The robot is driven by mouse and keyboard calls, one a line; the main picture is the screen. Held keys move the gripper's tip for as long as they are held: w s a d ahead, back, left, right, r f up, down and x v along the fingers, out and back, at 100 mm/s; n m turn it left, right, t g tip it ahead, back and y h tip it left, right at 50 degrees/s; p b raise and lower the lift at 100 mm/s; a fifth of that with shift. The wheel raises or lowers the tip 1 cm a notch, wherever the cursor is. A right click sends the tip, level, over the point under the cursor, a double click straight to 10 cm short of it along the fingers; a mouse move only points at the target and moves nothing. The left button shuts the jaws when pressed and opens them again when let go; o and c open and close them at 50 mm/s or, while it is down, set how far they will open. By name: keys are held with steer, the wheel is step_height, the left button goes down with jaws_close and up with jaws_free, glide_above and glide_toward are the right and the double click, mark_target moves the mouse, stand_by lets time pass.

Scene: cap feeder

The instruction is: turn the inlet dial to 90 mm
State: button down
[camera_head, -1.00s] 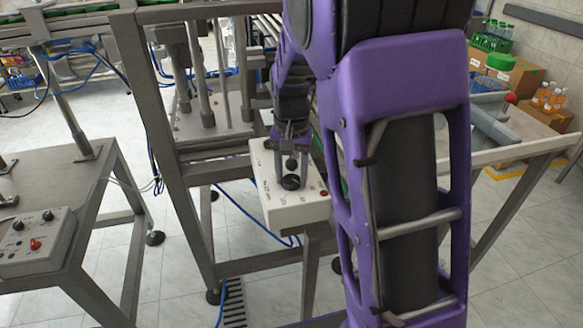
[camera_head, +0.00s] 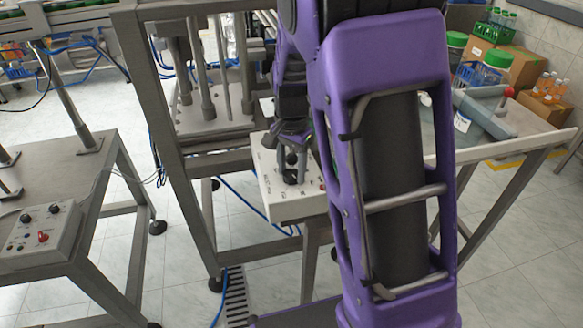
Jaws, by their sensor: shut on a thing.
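The inlet dial is a black knob (camera_head: 290,176) on top of a pale control box (camera_head: 296,209) near the middle of the view. My gripper (camera_head: 291,170) points down over the box, with its fingers closed around the black knob. The scale marks on the box top are small and partly covered by the gripper, so the dial's reading cannot be made out. A red button on the box's right side is mostly hidden by my arm.
A steel frame (camera_head: 177,190) stands just left of and behind the box. Another control box (camera_head: 40,232) with black knobs and a red switch sits on the table at left.

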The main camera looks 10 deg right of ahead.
mark_target(291, 174)
steer(key=shift+c, duration=1.3)
jaws_free()
step_height(291, 174, up, 17)
steer(key=p, duration=0.1)
steer(key=shift+r, duration=0.2)
